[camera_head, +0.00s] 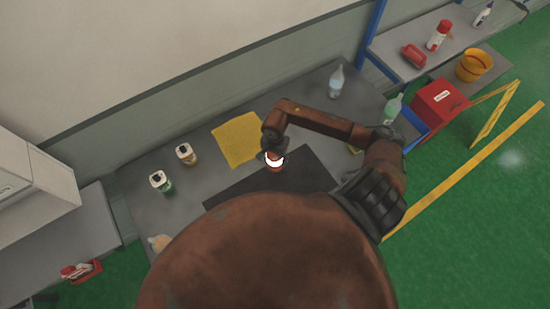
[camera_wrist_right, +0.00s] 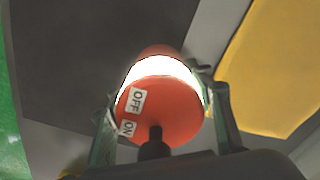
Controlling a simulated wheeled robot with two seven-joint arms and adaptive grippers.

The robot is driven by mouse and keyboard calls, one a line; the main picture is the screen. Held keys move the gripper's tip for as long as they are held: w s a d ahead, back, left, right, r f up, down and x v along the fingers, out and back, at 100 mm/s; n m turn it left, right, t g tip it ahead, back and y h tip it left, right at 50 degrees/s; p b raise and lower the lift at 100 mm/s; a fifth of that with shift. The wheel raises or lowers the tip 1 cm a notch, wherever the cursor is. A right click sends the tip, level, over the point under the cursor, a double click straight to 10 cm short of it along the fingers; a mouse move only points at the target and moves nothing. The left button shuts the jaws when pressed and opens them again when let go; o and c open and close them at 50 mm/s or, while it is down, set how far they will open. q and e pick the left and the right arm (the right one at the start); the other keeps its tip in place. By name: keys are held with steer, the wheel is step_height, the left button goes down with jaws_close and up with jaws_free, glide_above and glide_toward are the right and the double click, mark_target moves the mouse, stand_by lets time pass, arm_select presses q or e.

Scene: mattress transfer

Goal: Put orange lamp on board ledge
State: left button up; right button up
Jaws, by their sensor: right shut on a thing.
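The orange lamp (camera_head: 275,162) has a bright white band and is at the far edge of the black mat (camera_head: 300,178). In the right wrist view the lamp (camera_wrist_right: 165,112) shows its orange end with OFF and ON labels and a dark switch. My right gripper (camera_head: 272,150) is shut on the lamp, one finger on each side in the wrist view (camera_wrist_right: 162,112). I cannot tell whether the lamp touches the mat. A large pale board (camera_head: 150,50) stands behind the table, with a dark strip (camera_head: 200,77) along its lower edge. My left gripper is out of view.
A yellow cloth (camera_head: 238,139) lies beside the lamp on the grey table (camera_head: 135,205). Two small jars (camera_head: 186,154) (camera_head: 161,182) stand to the left. A clear bottle (camera_head: 336,82) and a green bottle (camera_head: 393,107) stand to the right. A red box (camera_head: 436,103) is farther right.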

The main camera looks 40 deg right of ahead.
steer(key=shift+f, duration=0.25)
steer(key=shift+f, duration=0.15)
steer(key=o, duration=1.5)
